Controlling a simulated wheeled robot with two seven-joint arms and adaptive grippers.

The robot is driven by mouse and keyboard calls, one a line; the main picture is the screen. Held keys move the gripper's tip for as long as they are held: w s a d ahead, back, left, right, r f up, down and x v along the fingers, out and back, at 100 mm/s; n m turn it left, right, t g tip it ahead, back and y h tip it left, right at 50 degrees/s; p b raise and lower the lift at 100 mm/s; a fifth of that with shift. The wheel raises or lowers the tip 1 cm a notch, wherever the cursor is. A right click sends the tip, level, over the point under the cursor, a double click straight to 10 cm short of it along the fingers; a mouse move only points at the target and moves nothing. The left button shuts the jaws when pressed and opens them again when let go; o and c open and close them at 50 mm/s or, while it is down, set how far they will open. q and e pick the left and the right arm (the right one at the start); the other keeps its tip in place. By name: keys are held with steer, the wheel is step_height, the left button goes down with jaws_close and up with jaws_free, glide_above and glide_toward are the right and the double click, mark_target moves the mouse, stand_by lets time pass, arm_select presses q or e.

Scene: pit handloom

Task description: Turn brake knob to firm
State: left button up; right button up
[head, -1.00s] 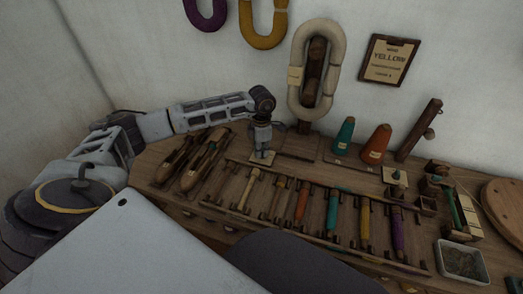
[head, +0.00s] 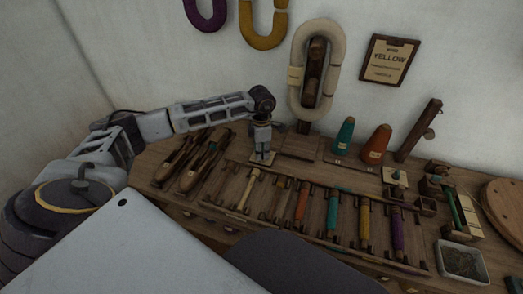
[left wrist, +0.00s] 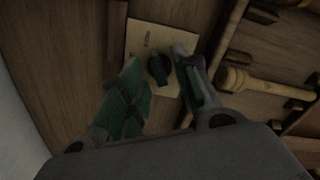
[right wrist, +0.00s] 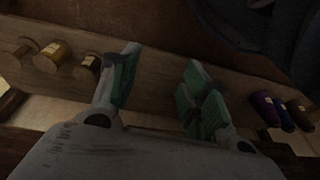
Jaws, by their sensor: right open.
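The brake knob (left wrist: 158,68) is a small dark knob on a pale plate (left wrist: 146,38) with small marks I cannot read. In the head view the plate (head: 262,159) lies on the bench under my left gripper (head: 262,146), which hides the knob there. In the left wrist view my left gripper (left wrist: 160,68) points down with its green-padded fingers apart, one on each side of the knob. A gap shows beside the knob; I see no firm contact. My right gripper (right wrist: 162,70) is open and empty in the right wrist view, and out of the head view.
Shuttles (head: 203,165) lie left of the plate. A rack with several coloured bobbins (head: 333,208) runs to its right. Cones (head: 375,145), a yarn skein (head: 296,80) and a metal tray (head: 462,262) are farther right. Spools (right wrist: 52,55) show near my right gripper.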

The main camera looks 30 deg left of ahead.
arm_select(q)
step_height(320, 180, up, 12)
stand_by(0.9)
stand_by(0.6)
